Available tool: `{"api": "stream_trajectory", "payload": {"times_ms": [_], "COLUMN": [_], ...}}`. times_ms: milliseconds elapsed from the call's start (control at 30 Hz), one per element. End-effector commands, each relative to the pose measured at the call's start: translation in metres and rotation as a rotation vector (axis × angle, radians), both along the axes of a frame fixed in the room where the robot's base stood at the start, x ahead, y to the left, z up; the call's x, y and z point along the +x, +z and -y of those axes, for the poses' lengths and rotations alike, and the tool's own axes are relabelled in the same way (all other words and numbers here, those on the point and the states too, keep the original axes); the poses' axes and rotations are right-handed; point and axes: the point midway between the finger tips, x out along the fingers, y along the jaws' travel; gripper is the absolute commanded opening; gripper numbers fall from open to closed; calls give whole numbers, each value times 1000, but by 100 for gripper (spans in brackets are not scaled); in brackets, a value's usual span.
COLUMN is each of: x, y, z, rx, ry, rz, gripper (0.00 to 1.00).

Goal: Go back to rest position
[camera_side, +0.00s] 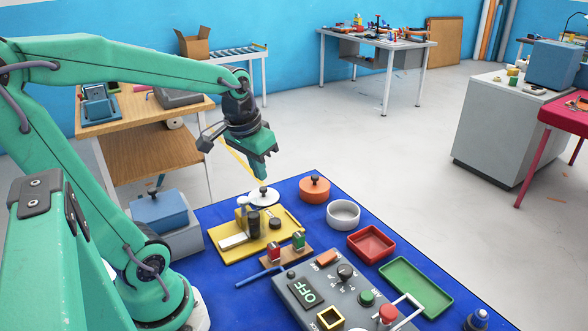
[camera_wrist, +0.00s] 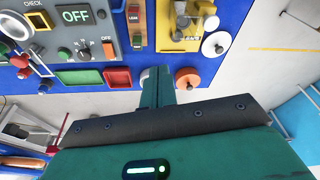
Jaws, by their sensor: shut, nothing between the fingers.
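My gripper (camera_side: 260,175) is green and hangs from the arm above the far edge of the blue table (camera_side: 235,208). It is shut and empty, with its fingers pointing down. It is above and apart from the white knobbed disc (camera_side: 264,197) and the yellow fixture (camera_side: 280,243). In the wrist view my gripper (camera_wrist: 158,72) reaches up from the bottom centre, its fingers together, partly covering the white round dish, which shows whole in the side view (camera_side: 343,214).
An orange knobbed disc (camera_side: 314,190), a red tray (camera_side: 371,244) and a green tray (camera_side: 415,287) lie at the right. A grey control panel (camera_side: 335,300) reading OFF sits in front. A blue box (camera_side: 159,209) stands left. The air around my gripper looks clear.

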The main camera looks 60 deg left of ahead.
Motion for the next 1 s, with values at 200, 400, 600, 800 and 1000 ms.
{"api": "stream_trajectory", "payload": {"times_ms": [200, 400, 600, 800, 1000], "x": [-17, -34, -44, -47, -46], "y": [16, 24, 26, 26, 26], "z": [43, 71, 85, 88, 87], "rx": [18, 20, 16, 15, 16], "ry": [-115, -202, -249, -257, -256], "rz": [104, 188, 232, 239, 238], "gripper": [0, 0, 0, 0, 0]}}
